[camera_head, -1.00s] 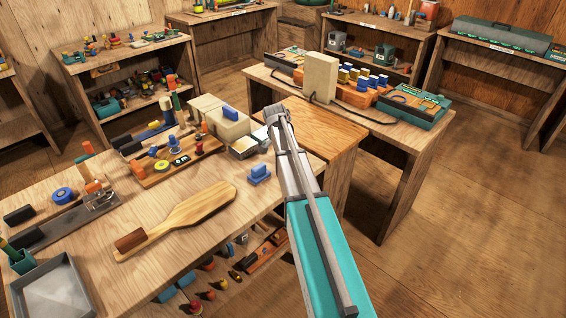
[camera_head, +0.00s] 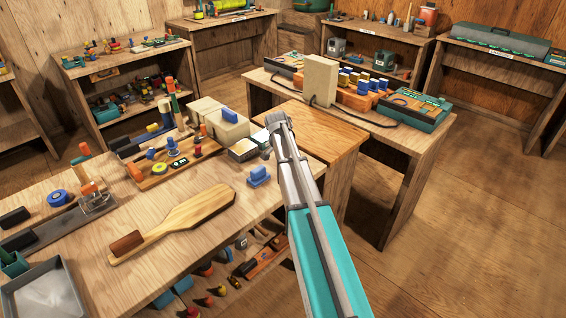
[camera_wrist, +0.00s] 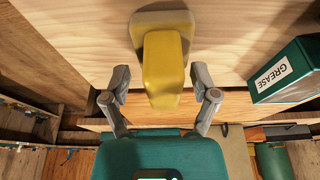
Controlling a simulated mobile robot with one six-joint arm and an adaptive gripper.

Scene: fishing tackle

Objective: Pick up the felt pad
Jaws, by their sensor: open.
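In the wrist view a yellow block (camera_wrist: 164,62) on a flat, rounded yellow base stands on a light wooden surface. I cannot tell for certain that it is the felt pad. My gripper (camera_wrist: 160,74) is open, with one finger on each side of the block's near end and a gap on both sides. In the head view my gripper (camera_head: 276,122) is over the worktop area near the middle. The arm hides what is directly behind it, and I cannot pick out the yellow block there.
A teal grease box (camera_wrist: 286,72) stands to the right in the wrist view. In the head view a blue block (camera_head: 259,176) and a wooden paddle (camera_head: 190,217) lie on the near table. A beige block (camera_head: 320,80) stands on the table behind. Open floor lies at the right.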

